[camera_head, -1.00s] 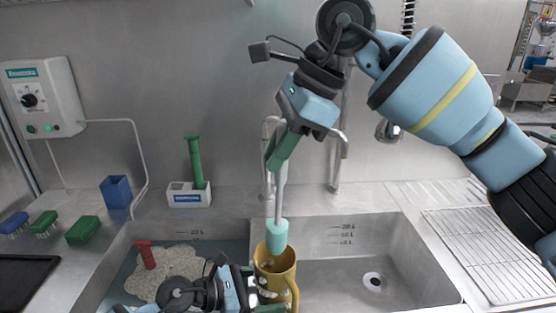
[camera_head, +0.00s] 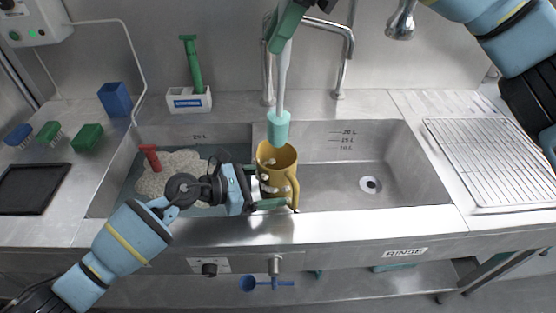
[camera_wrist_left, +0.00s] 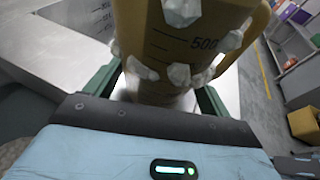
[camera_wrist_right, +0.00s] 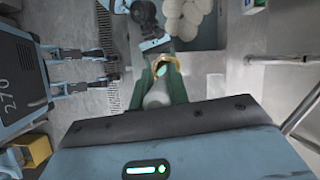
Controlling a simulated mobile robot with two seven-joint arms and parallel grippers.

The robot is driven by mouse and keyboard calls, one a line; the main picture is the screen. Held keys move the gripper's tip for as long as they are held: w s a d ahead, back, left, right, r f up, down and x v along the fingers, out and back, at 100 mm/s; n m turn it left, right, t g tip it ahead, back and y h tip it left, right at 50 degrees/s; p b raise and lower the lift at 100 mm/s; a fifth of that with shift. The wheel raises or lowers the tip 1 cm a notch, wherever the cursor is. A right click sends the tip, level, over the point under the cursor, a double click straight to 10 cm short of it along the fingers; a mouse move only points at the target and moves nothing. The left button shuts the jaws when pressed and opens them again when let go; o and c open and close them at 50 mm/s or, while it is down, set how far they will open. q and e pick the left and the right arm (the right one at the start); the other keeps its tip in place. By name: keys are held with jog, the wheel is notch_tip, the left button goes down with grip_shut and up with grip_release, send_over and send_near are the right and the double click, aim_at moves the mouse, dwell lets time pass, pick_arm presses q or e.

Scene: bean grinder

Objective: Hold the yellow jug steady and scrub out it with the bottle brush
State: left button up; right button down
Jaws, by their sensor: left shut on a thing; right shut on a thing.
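The yellow jug (camera_head: 280,178) is upright at the divider between the two sinks, with white foam clumps on its side. My left gripper (camera_head: 262,187) is shut on the jug from the left; the jug also fills the left wrist view (camera_wrist_left: 172,45). My right gripper (camera_head: 288,28) is shut on the bottle brush (camera_head: 278,128) by its upper handle. The brush hangs nearly upright, teal head down, over the back of the jug's mouth. In the right wrist view the teal head overlaps the jug's mouth (camera_wrist_right: 172,62); how deep it reaches, I cannot tell.
The left sink holds foamy water (camera_head: 186,176) and a red-handled tool (camera_head: 150,157). The right sink (camera_head: 345,168) is empty. A drying rack (camera_head: 487,158) lies at right. A green-handled brush (camera_head: 192,62) stands in a white holder behind. A tap (camera_head: 348,60) rises behind the divider.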

pick_arm(q)
jog(key=o, duration=0.7)
jog(key=v, duration=1.2)
